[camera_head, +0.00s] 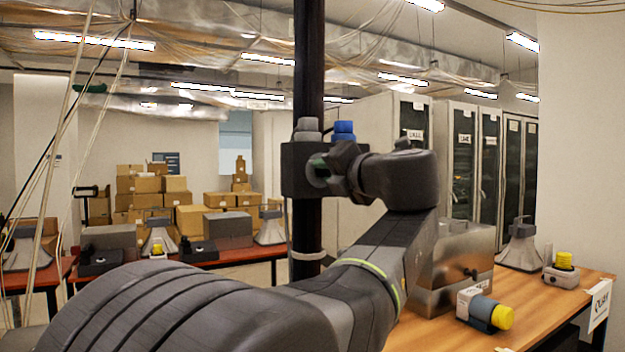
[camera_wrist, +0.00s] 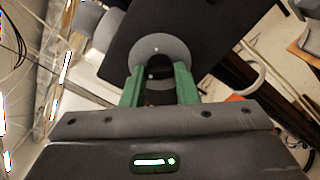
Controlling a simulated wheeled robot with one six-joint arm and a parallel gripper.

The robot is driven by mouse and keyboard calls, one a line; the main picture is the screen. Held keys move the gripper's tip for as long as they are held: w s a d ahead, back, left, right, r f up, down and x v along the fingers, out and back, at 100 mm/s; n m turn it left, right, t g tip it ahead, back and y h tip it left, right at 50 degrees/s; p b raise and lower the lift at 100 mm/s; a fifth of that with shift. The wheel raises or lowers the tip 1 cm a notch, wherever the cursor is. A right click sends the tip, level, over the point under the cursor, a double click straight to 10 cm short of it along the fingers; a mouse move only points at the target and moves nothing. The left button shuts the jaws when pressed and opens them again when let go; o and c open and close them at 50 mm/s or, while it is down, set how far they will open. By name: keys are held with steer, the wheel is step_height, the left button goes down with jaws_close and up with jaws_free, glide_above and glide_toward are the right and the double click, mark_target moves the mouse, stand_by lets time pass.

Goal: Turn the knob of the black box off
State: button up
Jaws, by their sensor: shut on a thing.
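The black box (camera_head: 293,180) is fixed to a dark upright column, and its dark face (camera_wrist: 205,30) fills the top of the wrist view. A round grey disc (camera_wrist: 157,49) with a dark knob (camera_wrist: 158,73) sits on that face. The green fingers of my gripper (camera_wrist: 159,82) stand on both sides of the knob and are shut on it. The knob's setting cannot be read.
A grey cap (camera_head: 307,127) and a blue one (camera_head: 344,129) show at the box's top. A wooden table (camera_head: 430,335) at right holds a metal box (camera_head: 455,265) and a yellow-ended device (camera_head: 485,308). Cardboard boxes (camera_head: 150,187) are stacked behind.

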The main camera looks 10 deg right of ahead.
steer(key=shift+f+n, duration=0.1)
steer(key=shift+n, duration=0.4)
steer(key=shift+b, duration=0.3)
steer(key=o, duration=1)
steer(key=b+v, duration=0.2)
steer(key=v, duration=1.2)
steer(key=shift+w, duration=0.15)
steer(key=p+x, duration=0.2)
steer(key=x, duration=1.1)
steer(key=shift+w+a, duration=0.1)
steer(key=shift+w, duration=0.2)
